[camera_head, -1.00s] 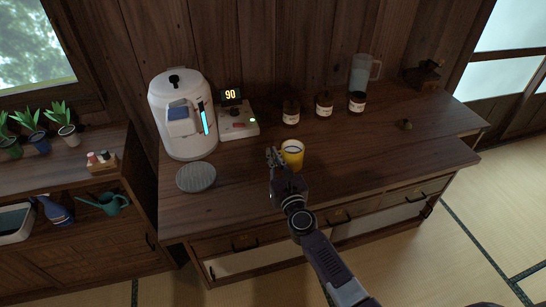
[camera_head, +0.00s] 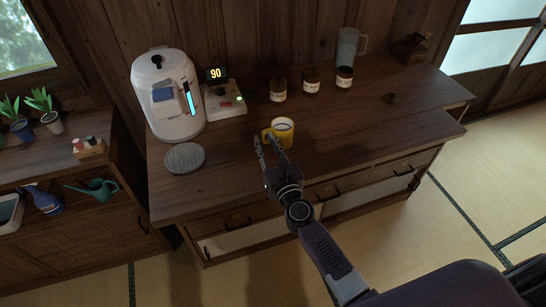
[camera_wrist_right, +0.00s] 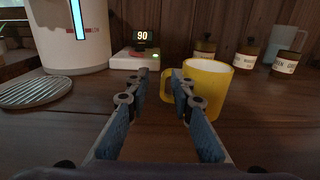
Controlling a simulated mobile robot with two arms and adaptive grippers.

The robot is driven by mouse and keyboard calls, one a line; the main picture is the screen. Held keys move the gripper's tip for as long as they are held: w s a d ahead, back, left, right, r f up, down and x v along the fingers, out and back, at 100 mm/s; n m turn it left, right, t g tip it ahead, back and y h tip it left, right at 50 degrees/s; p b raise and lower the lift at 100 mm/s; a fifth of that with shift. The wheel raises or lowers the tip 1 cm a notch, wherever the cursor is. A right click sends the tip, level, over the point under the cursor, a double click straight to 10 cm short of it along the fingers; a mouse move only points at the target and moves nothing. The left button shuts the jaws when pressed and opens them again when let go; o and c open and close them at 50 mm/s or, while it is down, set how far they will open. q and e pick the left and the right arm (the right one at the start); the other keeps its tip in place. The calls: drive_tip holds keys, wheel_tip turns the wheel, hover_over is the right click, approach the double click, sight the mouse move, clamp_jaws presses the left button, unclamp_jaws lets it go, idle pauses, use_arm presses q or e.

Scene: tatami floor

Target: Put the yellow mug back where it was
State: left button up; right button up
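The yellow mug (camera_head: 283,135) stands upright on the wooden counter (camera_head: 230,184), in front of the jars. Its handle points left toward the scale in the head view. In the right wrist view the mug (camera_wrist_right: 208,88) is just beyond and right of centre, partly behind the right finger. My right gripper (camera_head: 267,145) is open, its two fingers spread just in front of and left of the mug. The mug looks unheld. My left gripper is not in view.
A white water boiler (camera_head: 168,98) and a round grey trivet (camera_head: 185,158) are at the left. A scale with a display reading 90 (camera_head: 225,108) is behind the mug. Several jars (camera_head: 311,82) and a clear pitcher (camera_head: 349,48) stand at the back. The counter's right front is clear.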

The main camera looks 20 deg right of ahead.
drive_tip(key=s, duration=0.7)
drive_tip(key=shift+s+d+b, duration=0.1)
drive_tip(key=shift+s+b, duration=0.2)
drive_tip(key=shift+s, duration=0.1)
